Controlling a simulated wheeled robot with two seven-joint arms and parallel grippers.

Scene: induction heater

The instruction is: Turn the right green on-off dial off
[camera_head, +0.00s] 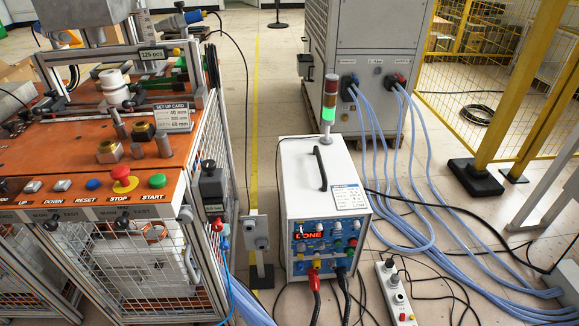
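The white induction heater box (305,185) stands on the floor right of centre. Its front control panel (325,240) faces me, with a lit red display reading "DONE" (309,236). Several small knobs and buttons in different colours sit around the display. Neither of my grippers is in view.
An orange-topped workbench (60,150) with a row of push buttons fills the left. A grey cabinet (375,60) with blue hoses (390,150) stands behind the heater. A power strip (395,290) and black cables lie at right. A yellow fence (480,60) stands at far right.

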